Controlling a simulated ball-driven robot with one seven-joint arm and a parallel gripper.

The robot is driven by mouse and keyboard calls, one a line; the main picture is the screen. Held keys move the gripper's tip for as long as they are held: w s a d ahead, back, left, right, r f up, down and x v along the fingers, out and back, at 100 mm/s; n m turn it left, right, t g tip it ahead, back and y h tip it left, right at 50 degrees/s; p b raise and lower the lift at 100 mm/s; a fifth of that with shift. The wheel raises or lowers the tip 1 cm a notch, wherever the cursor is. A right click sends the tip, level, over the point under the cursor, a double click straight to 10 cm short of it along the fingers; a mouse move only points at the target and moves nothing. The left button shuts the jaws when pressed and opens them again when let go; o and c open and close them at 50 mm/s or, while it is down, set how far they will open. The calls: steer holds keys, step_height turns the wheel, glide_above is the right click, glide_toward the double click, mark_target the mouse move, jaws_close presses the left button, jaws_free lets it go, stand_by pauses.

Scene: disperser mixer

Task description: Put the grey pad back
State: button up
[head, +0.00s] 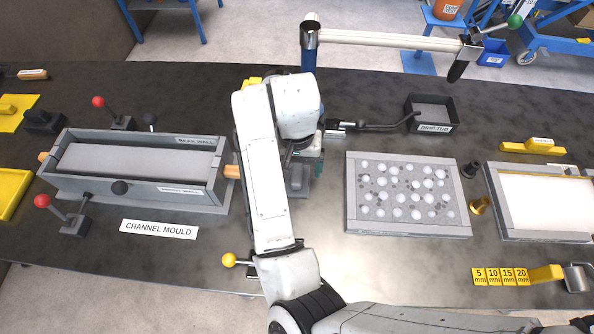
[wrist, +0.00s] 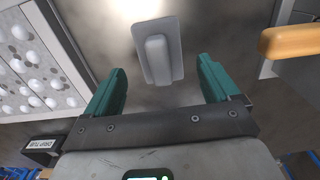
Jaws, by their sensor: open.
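The grey pad (wrist: 172,28) lies flat on the dark bench, with a raised grey grip block along its middle. In the head view the grey pad (head: 299,182) shows partly, just right of my arm, which hides the rest. My gripper (wrist: 160,66) is open and empty, with its two teal fingers apart on either side of the pad's near end in the picture. The gap between fingers and pad in height cannot be told. In the head view my gripper (head: 318,162) is mostly hidden behind my wrist.
The channel mould (head: 140,203) stands left of my arm, with wooden handles at its ends. A tray of white balls (head: 408,231) lies to the right. The drip tub (head: 431,127) and a post with a long swing arm (head: 385,40) stand behind.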

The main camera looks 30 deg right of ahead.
mark_target(297, 173)
step_height(297, 173, up, 8)
steer(key=p, duration=0.2)
steer(key=shift+r+p, duration=0.25)
steer(key=shift+p, duration=0.05)
stand_by(0.4)
